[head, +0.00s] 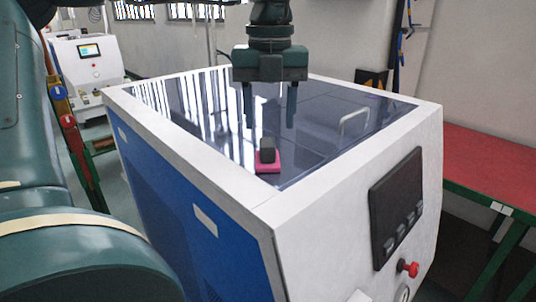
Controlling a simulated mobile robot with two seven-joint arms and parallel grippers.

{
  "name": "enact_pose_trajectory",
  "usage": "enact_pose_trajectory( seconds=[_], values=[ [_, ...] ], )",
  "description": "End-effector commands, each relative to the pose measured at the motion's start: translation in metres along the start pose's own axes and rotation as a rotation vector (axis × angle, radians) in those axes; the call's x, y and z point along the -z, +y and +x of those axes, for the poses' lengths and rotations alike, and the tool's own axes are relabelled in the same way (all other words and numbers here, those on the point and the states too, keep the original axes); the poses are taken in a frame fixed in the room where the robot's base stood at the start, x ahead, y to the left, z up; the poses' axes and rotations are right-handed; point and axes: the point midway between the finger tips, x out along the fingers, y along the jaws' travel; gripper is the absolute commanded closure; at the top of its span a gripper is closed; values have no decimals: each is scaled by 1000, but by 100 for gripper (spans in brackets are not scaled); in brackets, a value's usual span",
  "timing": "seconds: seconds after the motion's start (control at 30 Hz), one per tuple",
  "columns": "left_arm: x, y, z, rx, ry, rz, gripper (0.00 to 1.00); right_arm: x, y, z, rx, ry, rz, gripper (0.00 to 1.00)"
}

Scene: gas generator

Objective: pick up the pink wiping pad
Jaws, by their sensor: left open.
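The pink wiping pad (268,167) lies flat on the dark glossy top panel of the gas generator (185,140), close to the front corner. It has a dark block-shaped handle (267,150) standing up from it. My left gripper (269,118) points down above the panel, with its two dark fingers apart and nothing between them. In the picture the fingertips are just above the handle; the exact gap in depth is hard to tell. My right gripper is not in view.
A silver handle (353,122) rises from the top panel at the right. The generator's front has a dark control panel (396,207) and a red knob (408,268). A red-topped table (490,165) stands at the right. Another white machine (88,65) stands at the back left.

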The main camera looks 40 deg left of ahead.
Motion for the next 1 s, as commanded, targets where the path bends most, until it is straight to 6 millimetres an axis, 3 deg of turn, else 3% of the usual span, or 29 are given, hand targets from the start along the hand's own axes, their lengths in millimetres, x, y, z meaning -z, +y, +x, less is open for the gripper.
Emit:
enact_pose_trajectory(
  seconds=[0.17, 0.43, 0.73, 1.0],
  values=[
    [-2, 1, 12, -1, 2, 1, 49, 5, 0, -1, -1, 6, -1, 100],
    [-8, 4, 50, 1, 1, -1, 49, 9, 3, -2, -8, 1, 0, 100],
    [-8, 4, 56, 1, -2, -2, 49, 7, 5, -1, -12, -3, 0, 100],
    [-8, 4, 56, 1, -2, -2, 70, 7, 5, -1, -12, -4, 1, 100]
  ],
)
